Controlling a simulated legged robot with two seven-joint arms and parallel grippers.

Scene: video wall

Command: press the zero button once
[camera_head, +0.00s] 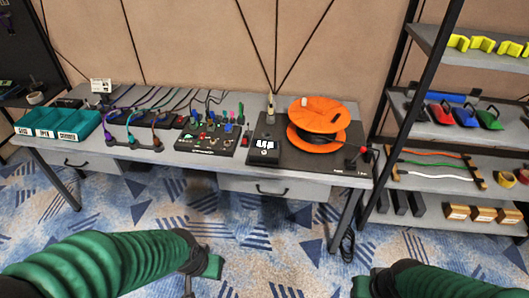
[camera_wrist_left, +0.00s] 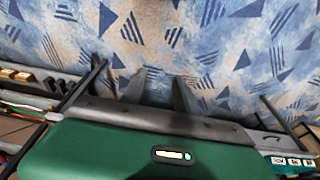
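A grey desk (camera_head: 260,182) stands against the far wall. A black control panel (camera_head: 205,142) with several small coloured buttons and knobs sits in its middle. Beside it is a black box with a white display (camera_head: 263,144). A zero button cannot be made out at this size. My left gripper (camera_head: 205,272) is in front of the desk, low over the carpet and well apart from the panel. In the left wrist view its two dark fingers (camera_wrist_left: 160,88) are spread with only carpet between them. My right gripper (camera_head: 362,288) shows only partly at the bottom edge, its fingers unclear.
An orange cable reel (camera_head: 318,116) stands right of the display box, with a red-knobbed lever (camera_head: 361,153) near the desk's right end. Teal bins (camera_head: 57,122) and cables are on the left. A shelf rack (camera_head: 430,133) stands at right. The carpet before the desk is free.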

